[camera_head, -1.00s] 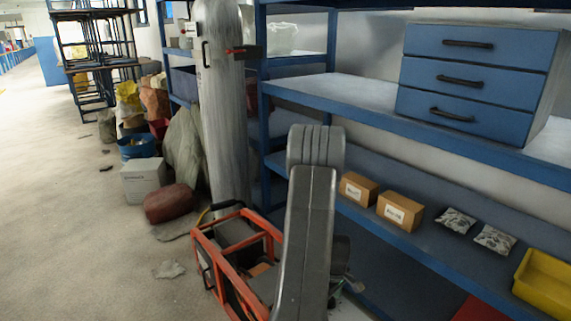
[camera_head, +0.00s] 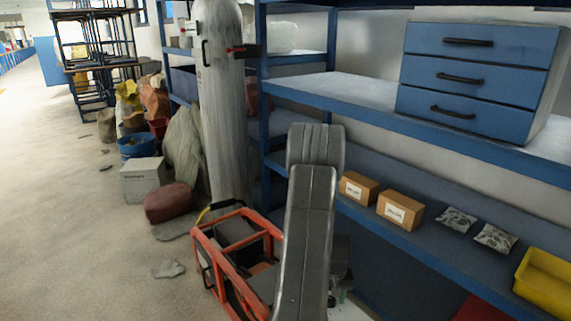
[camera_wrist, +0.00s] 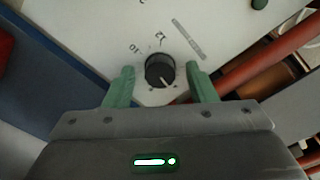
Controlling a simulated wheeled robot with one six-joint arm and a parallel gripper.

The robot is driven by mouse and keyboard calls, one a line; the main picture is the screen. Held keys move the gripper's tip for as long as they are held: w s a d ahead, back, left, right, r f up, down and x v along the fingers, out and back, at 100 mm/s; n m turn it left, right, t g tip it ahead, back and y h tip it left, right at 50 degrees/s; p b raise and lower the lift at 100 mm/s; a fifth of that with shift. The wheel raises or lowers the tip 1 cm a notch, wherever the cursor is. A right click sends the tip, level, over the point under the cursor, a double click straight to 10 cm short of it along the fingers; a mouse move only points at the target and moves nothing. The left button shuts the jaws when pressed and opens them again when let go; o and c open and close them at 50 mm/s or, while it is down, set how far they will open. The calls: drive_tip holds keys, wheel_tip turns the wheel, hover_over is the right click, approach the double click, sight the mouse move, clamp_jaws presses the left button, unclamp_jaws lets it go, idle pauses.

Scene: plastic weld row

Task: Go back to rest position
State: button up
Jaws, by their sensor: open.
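My gripper (camera_wrist: 162,82) shows in the wrist view with its two green fingers apart. A black round knob (camera_wrist: 160,70) on a pale panel (camera_wrist: 100,30) lies between and just beyond the fingertips. I cannot tell whether the fingers touch it. The knob has a light pointer mark, and dark markings are printed near it. In the head view my arm rises in the lower middle and hides most of the gripper area and the panel.
A red-orange framed machine (camera_head: 232,262) stands on the floor left of my arm. The blue shelf (camera_head: 440,262) on the right holds two cardboard boxes (camera_head: 400,209), two packets and a yellow bin (camera_head: 545,283). A grey cylinder (camera_head: 222,110) stands behind. The left floor is mostly clear.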

drive_tip(key=m, duration=0.3)
drive_tip(key=shift+m, duration=0.4)
drive_tip(key=shift+m+b, duration=0.35)
drive_tip(key=shift+m, duration=1.55)
drive_tip(key=shift+s+r, duration=0.1)
